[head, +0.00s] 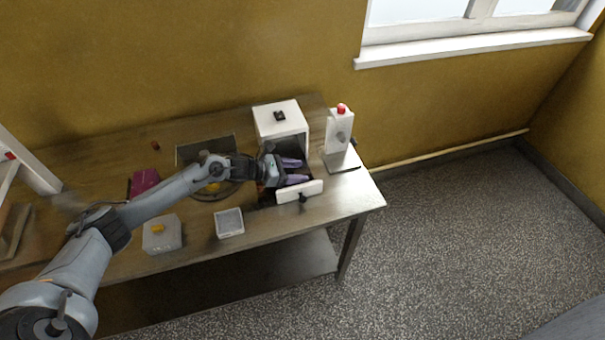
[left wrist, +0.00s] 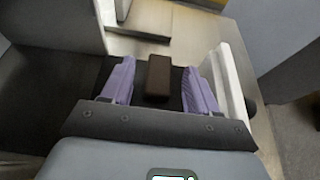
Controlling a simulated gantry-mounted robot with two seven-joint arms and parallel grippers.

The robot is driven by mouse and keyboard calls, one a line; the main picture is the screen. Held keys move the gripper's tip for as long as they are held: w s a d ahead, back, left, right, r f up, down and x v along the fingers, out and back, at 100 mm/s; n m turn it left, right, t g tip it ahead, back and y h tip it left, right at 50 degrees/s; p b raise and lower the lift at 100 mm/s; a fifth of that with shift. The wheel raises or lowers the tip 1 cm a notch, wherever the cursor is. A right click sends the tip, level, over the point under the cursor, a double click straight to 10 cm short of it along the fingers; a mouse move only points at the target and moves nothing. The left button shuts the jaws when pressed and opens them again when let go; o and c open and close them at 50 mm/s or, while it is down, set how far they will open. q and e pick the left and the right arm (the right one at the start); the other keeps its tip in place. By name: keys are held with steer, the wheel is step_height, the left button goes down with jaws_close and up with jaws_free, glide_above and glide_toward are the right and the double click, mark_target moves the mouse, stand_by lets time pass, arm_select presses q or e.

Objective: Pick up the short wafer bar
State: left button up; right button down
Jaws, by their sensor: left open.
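A short dark brown bar (left wrist: 159,78), which looks like the wafer bar, shows in the left wrist view. It lies on a dark surface between the two purple fingers of my left gripper (left wrist: 158,66), with a gap on each side. My left gripper is open and empty, and also shows in the head view (head: 303,171), over the pulled-out drawer (head: 312,190) of a white cabinet (head: 280,118). I cannot make out the bar in the head view. My right gripper is not in view.
The drawer's pale front wall (left wrist: 232,84) runs close along the right finger in the wrist view. A white dispenser with a red top (head: 339,130) stands right of the cabinet. A small white tray (head: 229,222) and a pale block (head: 162,236) stand nearer the table's front edge.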

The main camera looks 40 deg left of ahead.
arm_select(q)
steer(key=shift+w+d+f, duration=0.3)
steer(key=shift+w+d, duration=0.05)
steer(key=shift+w, duration=0.15)
steer(key=c, duration=0.8)
steer(key=shift+r, duration=0.2)
